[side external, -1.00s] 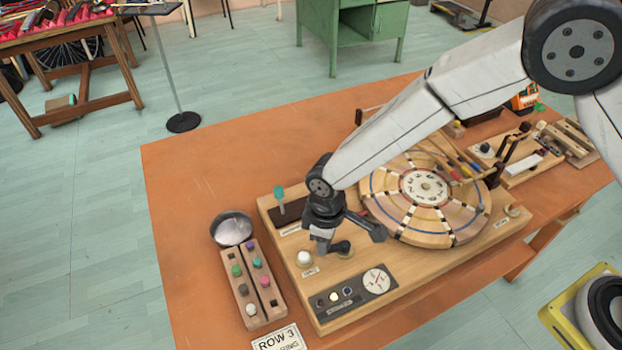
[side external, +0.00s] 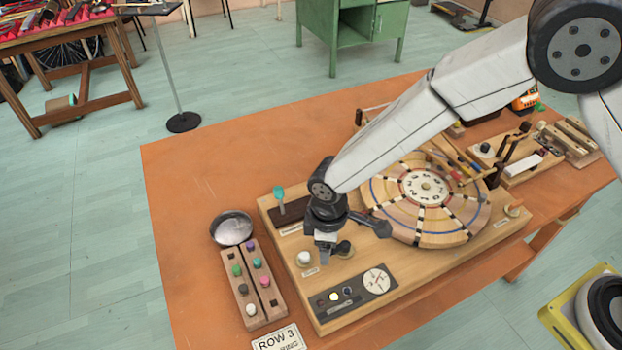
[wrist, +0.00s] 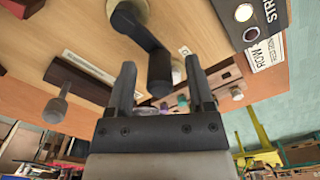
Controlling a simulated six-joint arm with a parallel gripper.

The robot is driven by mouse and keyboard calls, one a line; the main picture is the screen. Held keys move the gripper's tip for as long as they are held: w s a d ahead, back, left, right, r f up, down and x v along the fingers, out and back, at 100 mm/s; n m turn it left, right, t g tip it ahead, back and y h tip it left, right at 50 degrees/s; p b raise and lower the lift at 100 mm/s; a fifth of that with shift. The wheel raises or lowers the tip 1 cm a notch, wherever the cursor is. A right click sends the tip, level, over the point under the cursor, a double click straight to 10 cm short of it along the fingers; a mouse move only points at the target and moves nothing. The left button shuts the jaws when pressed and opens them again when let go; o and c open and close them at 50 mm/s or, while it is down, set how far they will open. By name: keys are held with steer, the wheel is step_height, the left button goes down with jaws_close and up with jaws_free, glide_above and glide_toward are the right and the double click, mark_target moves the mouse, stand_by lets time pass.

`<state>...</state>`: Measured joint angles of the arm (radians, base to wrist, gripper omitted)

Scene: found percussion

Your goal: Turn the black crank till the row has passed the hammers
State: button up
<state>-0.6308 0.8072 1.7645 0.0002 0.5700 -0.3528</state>
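The black crank (wrist: 144,28) is mounted on the front of the wooden machine base. In the wrist view its arm runs from a pale round pivot at the top to a dark upright handle (wrist: 160,72). My gripper (wrist: 160,80) is open, its fingers on either side of the handle, with a visible gap at each side. In the side view my gripper (side external: 325,263) is low over the base, and part of the crank (side external: 343,248) shows just to its right. The round wooden disc (side external: 440,238) has radial rows of dark pegs. My arm hides part of the disc and hammers.
A control panel (side external: 330,308) with buttons and a white dial (side external: 376,281) lies in front. A white knob (side external: 304,258) is left of my gripper.

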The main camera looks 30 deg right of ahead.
steer(key=shift+r, duration=0.1)
steer(key=shift+r, duration=3.8)
steer(key=shift+d, duration=0.1)
steer(key=shift+d+r, duration=0.15)
steer(key=shift+d, duration=0.15)
steer(key=s+d+r+m+t, duration=0.1)
steer(key=s+d+m, duration=0.2)
steer(key=d, duration=0.5)
steer(key=s+d+r+m, duration=0.2)
steer(key=s+d+m, duration=0.1)
steer(key=d, duration=0.6)
steer(key=s+d+r+m+t, duration=0.1)
steer(key=s+d+m, duration=0.2)
steer(key=d, duration=0.6)
steer(key=shift+d+r+m+t, duration=0.2)
steer(key=shift+m+t, duration=0.1)
steer(key=shift+m, duration=0.8)
steer(key=shift+w+a, duration=0.1)
